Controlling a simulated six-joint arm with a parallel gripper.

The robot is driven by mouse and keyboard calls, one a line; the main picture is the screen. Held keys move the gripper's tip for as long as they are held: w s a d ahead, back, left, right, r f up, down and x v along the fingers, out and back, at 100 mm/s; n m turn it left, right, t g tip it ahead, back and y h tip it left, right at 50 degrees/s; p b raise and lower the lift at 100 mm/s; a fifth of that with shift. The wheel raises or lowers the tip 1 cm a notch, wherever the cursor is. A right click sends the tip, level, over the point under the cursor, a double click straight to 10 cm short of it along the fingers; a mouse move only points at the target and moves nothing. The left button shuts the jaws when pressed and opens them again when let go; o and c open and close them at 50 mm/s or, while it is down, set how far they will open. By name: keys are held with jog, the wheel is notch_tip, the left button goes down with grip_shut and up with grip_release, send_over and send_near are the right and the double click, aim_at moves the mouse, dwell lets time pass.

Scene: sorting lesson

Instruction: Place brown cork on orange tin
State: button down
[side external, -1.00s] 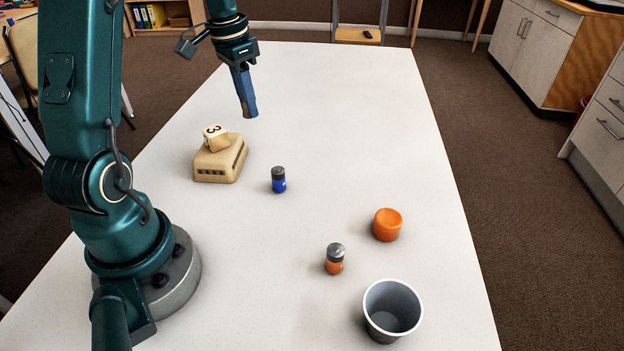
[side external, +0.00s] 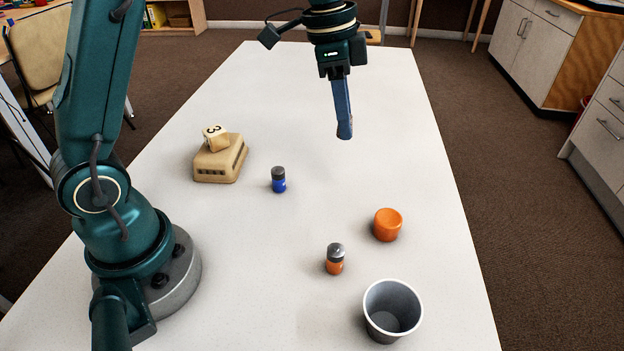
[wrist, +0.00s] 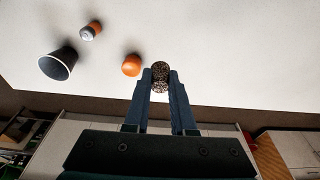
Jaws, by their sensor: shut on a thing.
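My gripper (side external: 344,132) hangs over the far middle of the table, above its surface. In the wrist view my gripper (wrist: 160,77) is shut on the brown cork (wrist: 160,72), a dark speckled piece between the fingertips. In the side view the cork is hardly told apart from the fingers. The orange tin (side external: 388,225) stands on the table to the right and nearer the camera than my gripper. It also shows in the wrist view (wrist: 131,65), left of the fingertips. Nothing lies on its top.
An orange battery with a grey top (side external: 335,260) and a grey cup (side external: 392,310) stand near the tin. A blue battery (side external: 278,180) stands further left. The table's (side external: 440,200) far part is clear.

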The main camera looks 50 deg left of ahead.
send_over(392, 217)
jog(key=f, duration=0.6)
jog(key=shift+s+a+f, duration=0.15)
jog(key=shift+s+a, duration=0.1)
jog(key=shift+s, duration=0.05)
jog(key=shift+f, duration=2.05)
jog(key=shift+f, duration=0.15)
jog(key=c, duration=0.8)
grip_release()
jog(key=shift+o, duration=0.2)
notch_tip(392, 217, up, 12)
jog(key=s+a, duration=0.1)
jog(key=s+a+r+n+t, duration=0.1)
jog(key=s+a+r+n, duration=0.15)
jog(key=s, duration=0.25)
jog(key=s+a+r+n+t, duration=0.1)
jog(key=s+a+n, duration=0.1)
jog(key=s+a, duration=0.25)
jog(key=s+a+f+n+t+y, duration=0.1)
jog(key=s+f+n, duration=0.3)
jog(key=s, duration=0.4)
jog(key=shift+a+t+y, duration=0.3)
jog(key=shift+a+t, duration=0.2)
jog(key=shift+a, duration=0.3)
